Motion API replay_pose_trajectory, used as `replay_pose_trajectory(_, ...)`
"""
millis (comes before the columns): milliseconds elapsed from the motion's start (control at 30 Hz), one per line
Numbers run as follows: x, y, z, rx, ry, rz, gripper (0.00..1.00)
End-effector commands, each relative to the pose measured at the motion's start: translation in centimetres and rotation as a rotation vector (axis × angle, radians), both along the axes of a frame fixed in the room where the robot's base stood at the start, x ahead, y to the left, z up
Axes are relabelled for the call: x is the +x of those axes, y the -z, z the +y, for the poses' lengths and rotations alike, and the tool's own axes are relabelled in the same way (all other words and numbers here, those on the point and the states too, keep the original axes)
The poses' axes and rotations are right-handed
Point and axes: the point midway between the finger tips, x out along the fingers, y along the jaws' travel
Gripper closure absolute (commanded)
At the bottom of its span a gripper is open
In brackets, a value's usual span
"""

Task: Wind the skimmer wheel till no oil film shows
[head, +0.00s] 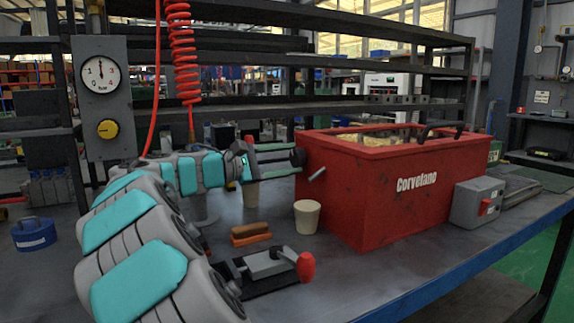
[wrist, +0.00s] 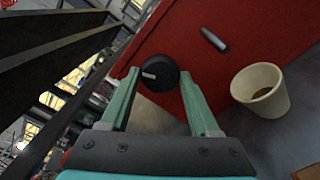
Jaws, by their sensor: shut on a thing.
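The red tank (head: 395,195) marked "corvetano" stands on the bench. A black round knob (wrist: 158,73), which looks like the skimmer wheel, sits on its left end wall; in the head view it is a small dark disc (head: 298,157). A pale mark shows on its face. My gripper (wrist: 160,80) is shut on this knob, with one green finger on each side. The head view shows the gripper (head: 280,160) reaching the tank from the left. Something yellowish (head: 378,137) shows in the tank's open top, partly hidden by the rim; I cannot tell how much is oil film.
A grey spout (head: 317,174) juts from the tank wall near the knob. A cream cup (head: 307,216) stands below it. A brush (head: 250,234) and a red-handled clamp (head: 280,264) lie in front. A gauge panel (head: 102,95) and red coiled hose (head: 182,55) are at left.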

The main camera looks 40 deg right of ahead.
Motion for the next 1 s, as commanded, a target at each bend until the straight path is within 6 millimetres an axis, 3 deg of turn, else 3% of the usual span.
replay_pose_trajectory(667,-0.12,0.06,-0.03,-0.019,0.003,-0.064,0.93)
replay_pose_trajectory(700,-0.12,0.06,-0.03,-0.019,0.003,-0.064,0.37)
replay_pose_trajectory(933,-0.08,0.04,-0.03,-0.019,0.002,-0.064,0.11)
replay_pose_trajectory(1000,-0.05,0.04,-0.03,-0.02,0.001,-0.064,0.09)
